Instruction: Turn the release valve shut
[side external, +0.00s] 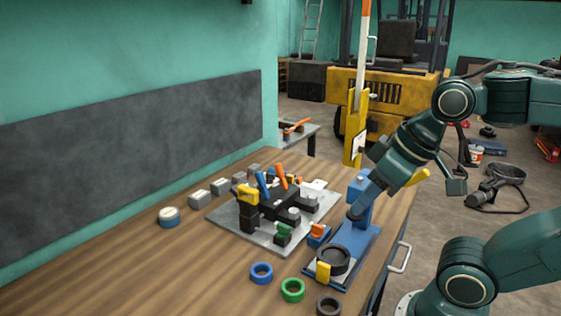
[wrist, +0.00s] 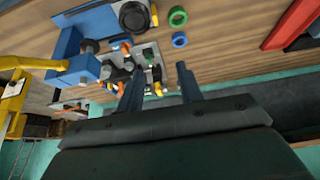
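A dark valve block (side external: 280,203) with blue, orange and yellow levers and small green and orange parts sits on a grey plate (side external: 262,236) on the bench. A blue stand (side external: 352,240) with an upright column and a black round cup (side external: 333,261) is to its right. I cannot tell which part is the release valve. In the wrist view, my gripper (wrist: 160,70) has its two fingers apart with nothing held between them. The block (wrist: 125,68) shows beyond the fingers, partly hidden by the left one. In the side view, my gripper's tip is by the blue column; its fingers are unclear.
Blue (side external: 261,273), green (side external: 292,290) and dark (side external: 328,306) rings lie at the bench's near end. Several grey blocks (side external: 200,198) line the wall side. The wooden bench top (side external: 130,265) is clear at the left. A yellow forklift (side external: 385,92) stands behind.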

